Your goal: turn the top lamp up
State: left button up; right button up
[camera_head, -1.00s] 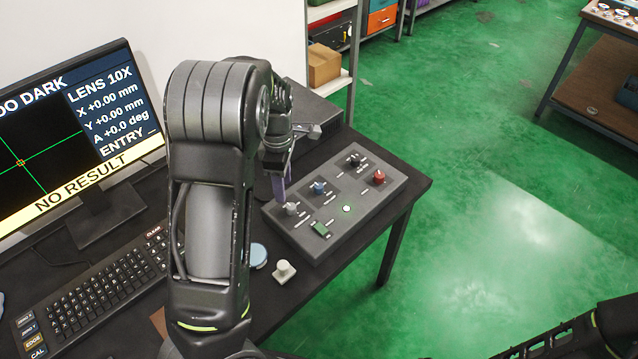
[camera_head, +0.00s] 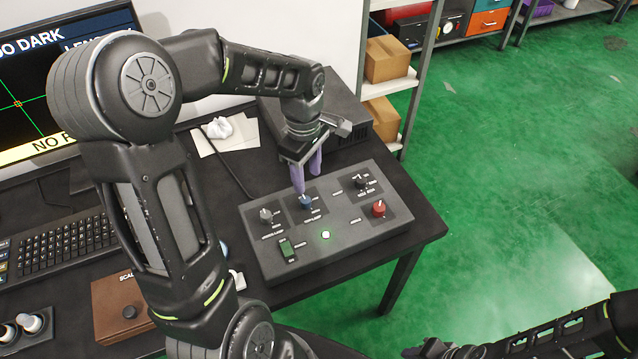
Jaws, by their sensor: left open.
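A grey control box (camera_head: 345,246) lies on the dark table with several controls. One fingertip is at the blue knob's far side; contact is unclear. Part of my right arm (camera_head: 570,325) shows at lower right.
The monitor (camera_head: 45,152) at left is partly hidden by my left arm. A dark box (camera_head: 345,110) stands behind the control box. A keyboard (camera_head: 65,240) and a brown box (camera_head: 115,322) lie left. Green floor is open to the right.

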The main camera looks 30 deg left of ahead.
aim_at(305, 199)
pick_arm(q)
jog(key=shift+d, duration=0.1)
jog(key=shift+a+f, duration=0.1)
jog(key=shift+a, duration=0.1)
jog(key=shift+s+a, duration=0.1)
jog(key=shift+s, duration=0.1)
jog(key=shift+f, duration=0.2)
notch_tip(305, 199, down, 7)
jog(key=shift+s+f+p, duration=0.1)
jog(key=shift+f+p, duration=0.1)
jog(key=shift+p, duration=0.15)
jog(key=shift+c, duration=0.3)
grip_shut()
